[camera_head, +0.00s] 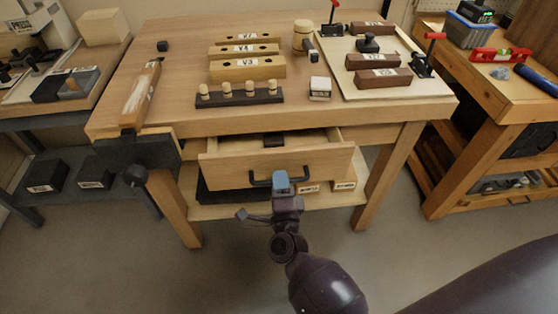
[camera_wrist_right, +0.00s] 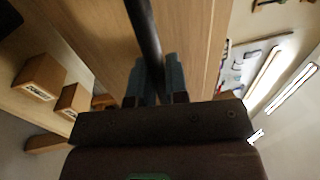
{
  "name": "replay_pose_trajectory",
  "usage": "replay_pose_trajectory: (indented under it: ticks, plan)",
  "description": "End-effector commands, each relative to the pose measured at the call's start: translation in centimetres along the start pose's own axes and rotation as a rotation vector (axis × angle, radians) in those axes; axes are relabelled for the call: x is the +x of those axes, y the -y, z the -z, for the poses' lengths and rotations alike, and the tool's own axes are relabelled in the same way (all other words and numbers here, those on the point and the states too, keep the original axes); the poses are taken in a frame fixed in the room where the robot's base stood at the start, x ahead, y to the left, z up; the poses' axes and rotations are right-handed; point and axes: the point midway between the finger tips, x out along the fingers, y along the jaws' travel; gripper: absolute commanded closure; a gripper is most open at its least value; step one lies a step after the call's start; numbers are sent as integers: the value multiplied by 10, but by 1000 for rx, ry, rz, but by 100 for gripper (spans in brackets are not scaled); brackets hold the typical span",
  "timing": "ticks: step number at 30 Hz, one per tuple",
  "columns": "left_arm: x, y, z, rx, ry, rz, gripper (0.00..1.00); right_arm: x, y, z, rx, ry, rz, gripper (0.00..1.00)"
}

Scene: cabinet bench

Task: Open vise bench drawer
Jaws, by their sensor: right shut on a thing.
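The wooden vise bench (camera_head: 190,90) stands in the middle of the head view, with a vise (camera_head: 130,150) at its left front corner. Its drawer (camera_head: 225,172) is pulled partly out, and a dark object (camera_head: 273,140) shows inside it. My right gripper (camera_head: 281,181) is at the drawer's black handle (camera_head: 260,181). In the right wrist view the two fingers (camera_wrist_right: 155,82) are shut on the handle bar (camera_wrist_right: 143,30), with the pale wooden drawer front (camera_wrist_right: 185,30) behind it. My left gripper is not in view.
Wooden blocks, a peg rack (camera_head: 240,98) and a pale board (camera_head: 385,80) with clamps are on the bench top. A lower shelf (camera_head: 225,210) below the drawer holds labelled boxes. Other benches stand left and right. The floor in front is clear.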

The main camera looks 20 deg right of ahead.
Motion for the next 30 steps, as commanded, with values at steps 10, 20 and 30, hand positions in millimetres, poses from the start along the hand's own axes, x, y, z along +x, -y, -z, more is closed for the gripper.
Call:
replay_pose_trajectory:
  ticks: [10,20,30]
  plan:
    - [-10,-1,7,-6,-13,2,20,-96,19,0,1,0,-2,100]
    - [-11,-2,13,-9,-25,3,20,-162,31,0,0,0,-2,100]
    - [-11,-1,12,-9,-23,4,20,-188,35,0,0,0,0,100]
